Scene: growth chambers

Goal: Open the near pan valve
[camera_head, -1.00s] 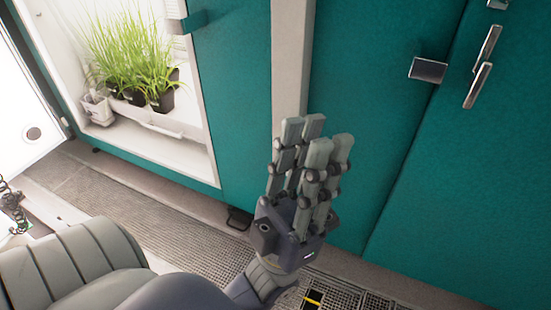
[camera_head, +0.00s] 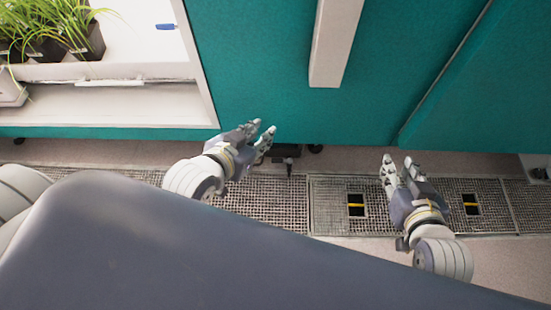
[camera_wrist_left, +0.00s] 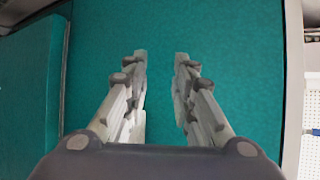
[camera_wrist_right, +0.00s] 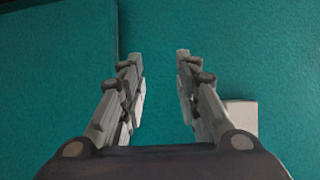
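A small dark fitting (camera_head: 287,155) with a short piece hanging down sits under the teal chamber's lower edge. It may be a pan valve; I cannot tell for sure. Two square cutouts in the floor grating show yellow bars, one at the middle right (camera_head: 356,205) and one further right (camera_head: 471,204). My left gripper (camera_head: 263,132) is open and empty, just left of the dark fitting and apparently above it. My right gripper (camera_head: 400,164) is open and empty, over the grating between the two cutouts. Both wrist views show parted fingers before teal panels, with no valve.
The teal chamber front (camera_head: 270,70) stands across the back, with a pale vertical post (camera_head: 336,45). Potted grass (camera_head: 40,30) stands in an open bay at the upper left. Metal grating (camera_head: 260,200) runs along the chamber's foot. My own dark body covers the lower left.

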